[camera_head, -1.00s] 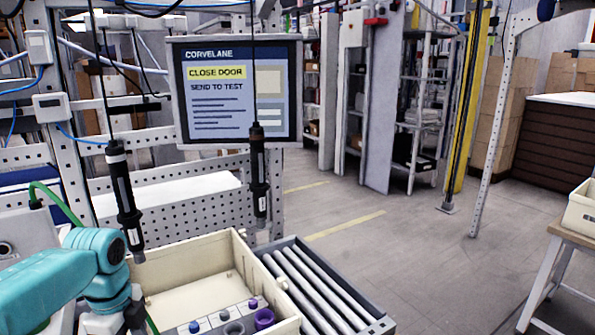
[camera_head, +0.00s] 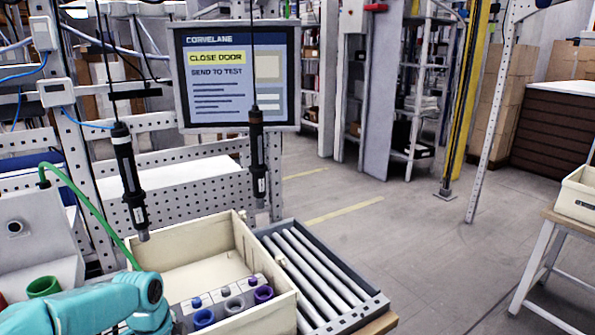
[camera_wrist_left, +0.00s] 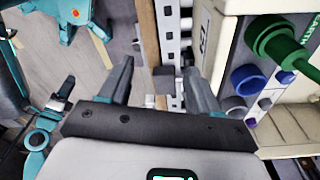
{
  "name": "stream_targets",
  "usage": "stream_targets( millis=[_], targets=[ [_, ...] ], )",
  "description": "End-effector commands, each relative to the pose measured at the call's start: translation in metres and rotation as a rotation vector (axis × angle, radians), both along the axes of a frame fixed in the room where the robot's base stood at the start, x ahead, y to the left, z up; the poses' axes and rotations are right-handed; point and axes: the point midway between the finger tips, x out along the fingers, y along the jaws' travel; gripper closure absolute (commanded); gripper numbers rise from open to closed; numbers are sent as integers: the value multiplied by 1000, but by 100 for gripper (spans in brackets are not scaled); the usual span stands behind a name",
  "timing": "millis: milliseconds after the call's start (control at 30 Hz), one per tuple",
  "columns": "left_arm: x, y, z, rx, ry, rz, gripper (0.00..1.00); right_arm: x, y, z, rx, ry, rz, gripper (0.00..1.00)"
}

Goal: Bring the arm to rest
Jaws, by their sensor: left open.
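My left arm (camera_head: 90,308), teal, comes in at the lower left of the head view, in front of the cream bin; its gripper is out of that frame. In the left wrist view my left gripper (camera_wrist_left: 160,80) is open with nothing between its fingers. Two black screwdrivers hang on cables: a left one (camera_head: 129,180) over the bin's left side and a right one (camera_head: 257,155) in front of the screen. Both hang nearly upright, apart from the arm. My right gripper is not seen.
The cream bin (camera_head: 280,300) holds blue, grey and purple sockets beside a roller conveyor (camera_head: 312,265). In the wrist view a green part (camera_wrist_left: 272,38) is right of the fingers.

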Motion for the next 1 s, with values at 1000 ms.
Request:
stream_targets(
  millis=[1000],
  targets=[
    [-224,-131,-237,-227,319,1467,37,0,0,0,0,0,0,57]
  ],
)
